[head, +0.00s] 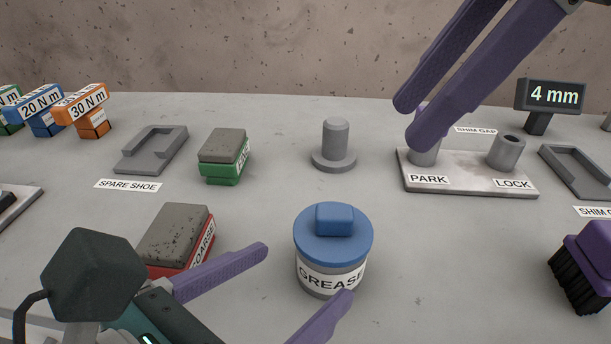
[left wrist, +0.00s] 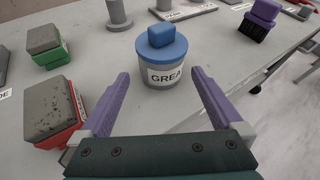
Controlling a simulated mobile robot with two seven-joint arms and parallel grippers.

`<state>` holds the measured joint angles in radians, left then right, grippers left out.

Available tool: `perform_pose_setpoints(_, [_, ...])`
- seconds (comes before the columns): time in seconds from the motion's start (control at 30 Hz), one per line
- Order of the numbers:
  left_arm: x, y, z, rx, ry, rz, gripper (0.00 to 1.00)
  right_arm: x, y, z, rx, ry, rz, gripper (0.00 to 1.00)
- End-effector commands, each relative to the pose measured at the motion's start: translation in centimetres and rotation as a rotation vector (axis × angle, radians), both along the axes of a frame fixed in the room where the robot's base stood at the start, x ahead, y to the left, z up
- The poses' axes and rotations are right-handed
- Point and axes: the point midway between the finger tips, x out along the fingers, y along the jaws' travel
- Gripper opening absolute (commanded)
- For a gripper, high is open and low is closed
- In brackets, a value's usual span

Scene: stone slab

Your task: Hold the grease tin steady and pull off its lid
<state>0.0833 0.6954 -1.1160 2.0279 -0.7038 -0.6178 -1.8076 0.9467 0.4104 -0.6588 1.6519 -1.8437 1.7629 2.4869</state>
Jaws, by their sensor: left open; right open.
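The grease tin (head: 331,277) stands upright on the slab, a grey can with a white GREASE label. Its blue lid (head: 333,241) with a raised block handle is on top. Both the tin (left wrist: 166,75) and lid (left wrist: 161,46) show in the left wrist view. My left gripper (head: 305,274) is open, its purple fingers pointing at the tin; in the left wrist view (left wrist: 158,75) the tin is just beyond and between the fingertips, with nothing gripped. My right gripper (head: 408,123) is open and empty, high at the upper right, in front of the PARK post.
A red COARSE block (head: 178,237) lies close left of the tin, near my left finger. A green block (head: 225,157) and a grey peg (head: 335,145) stand behind. A PARK/LOCK plate (head: 470,181) is back right; a purple brush (head: 585,265) is at right. Slab between tin and brush is clear.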

Motion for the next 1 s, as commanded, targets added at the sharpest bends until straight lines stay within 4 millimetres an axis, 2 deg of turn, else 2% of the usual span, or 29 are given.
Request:
perform_pose_setpoints(0.17, [0.7,-0.5,-0.6,0.078,-0.064,-0.056,1.00,0.0,0.0,0.0,0.000,0.000,0.000,0.50])
perform_pose_setpoints(0.6, [6.3,-4.2,-3.3,0.073,-0.059,-0.051,1.00,0.0,0.0,0.0,0.000,0.000,0.000,0.50])
perform_pose_setpoints(0.8, [7.4,-4.9,-3.9,0.073,-0.058,-0.051,1.00,0.0,0.0,0.0,0.000,0.000,0.000,0.50])
perform_pose_setpoints(1.0, [7.6,-5.0,-3.9,0.072,-0.057,-0.052,1.00,0.0,0.0,0.0,0.000,0.000,0.000,0.50])
